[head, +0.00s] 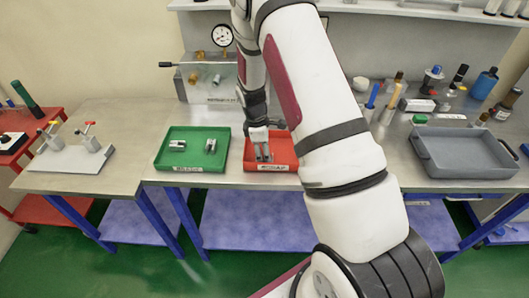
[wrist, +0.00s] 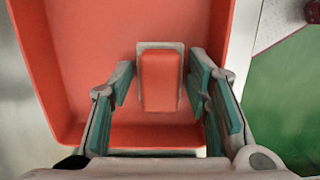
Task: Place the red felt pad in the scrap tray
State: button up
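A small red block with a pale grey border, which looks like the red felt pad (wrist: 160,82), is in the wrist view between my fingers. It appears to lie on the floor of a red tray (wrist: 85,60), near its front wall; I cannot tell if it touches the floor. My gripper (wrist: 160,85) is open, with teal finger pads apart from the block on both sides. In the head view, my gripper (head: 263,152) reaches down into the red tray (head: 283,141), and the pad cannot be made out there. The tray's label is unreadable, so I cannot tell whether it is the scrap tray.
A green tray (head: 190,132) with two metal parts stands left of the red tray. A large grey tray (head: 433,142) is empty at the right. A gauge fixture (head: 210,82) stands behind, and a valve plate (head: 70,154) is at far left. Bottles and tools crowd the back right.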

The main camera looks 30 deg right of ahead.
jog(key=s+a+r+m+t+b, duration=0.1)
jog(key=a+r, duration=0.2)
jog(key=r, duration=0.8)
jog(key=s+a+r+m+t+b, duration=0.1)
jog(key=a+r+m, duration=0.1)
jog(key=r, duration=0.9)
jog(key=s+a+r+m+t, duration=0.2)
jog(key=s+a+r+m, duration=0.2)
jog(key=s+r, duration=0.3)
jog(key=s+a+r+m+t+y, duration=0.1)
jog(key=s+a+r+m, duration=0.3)
jog(key=s, duration=1)
notch_tip(320, 180, up, 3)
jog(key=shift+a+r+t, duration=0.1)
jog(key=shift+a+t, duration=0.7)
jog(key=shift+w, duration=0.15)
